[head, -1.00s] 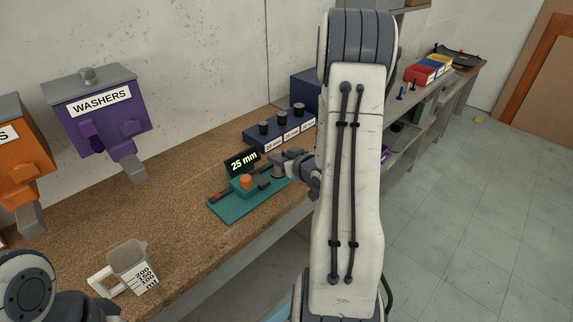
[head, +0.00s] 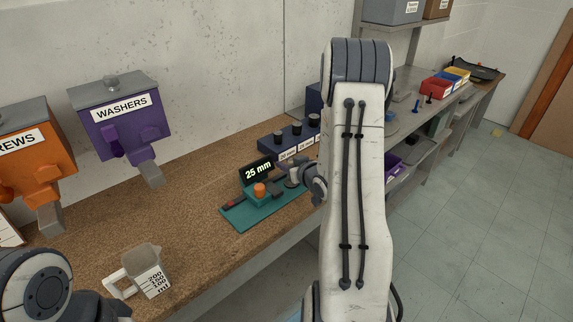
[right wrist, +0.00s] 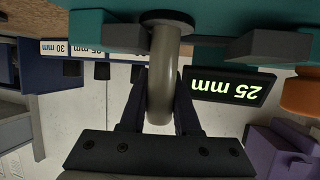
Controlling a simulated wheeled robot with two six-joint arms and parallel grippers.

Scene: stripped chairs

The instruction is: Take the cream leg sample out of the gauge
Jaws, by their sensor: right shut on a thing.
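The cream leg sample (right wrist: 163,85) shows in the right wrist view as a smooth pale rod with a dark round foot at its end. My right gripper (right wrist: 158,118) is shut on it, a finger on either side. The sample stands at the gauge's grey jaws; whether they touch it I cannot tell. The gauge (head: 243,219) is a teal base with an orange knob (head: 259,189) and a display (head: 257,172) reading 25 mm. In the head view my right gripper (head: 293,169) is at the gauge's right end. My left gripper is out of frame.
Behind the gauge is a blue rack (head: 272,147) with several black-topped pieces and size labels. A measuring cup (head: 148,270) stands at the bench's near left. Purple washers (head: 130,124) and orange screws (head: 38,160) dispensers hang on the wall. Bare bench (head: 190,205) lies left of the gauge.

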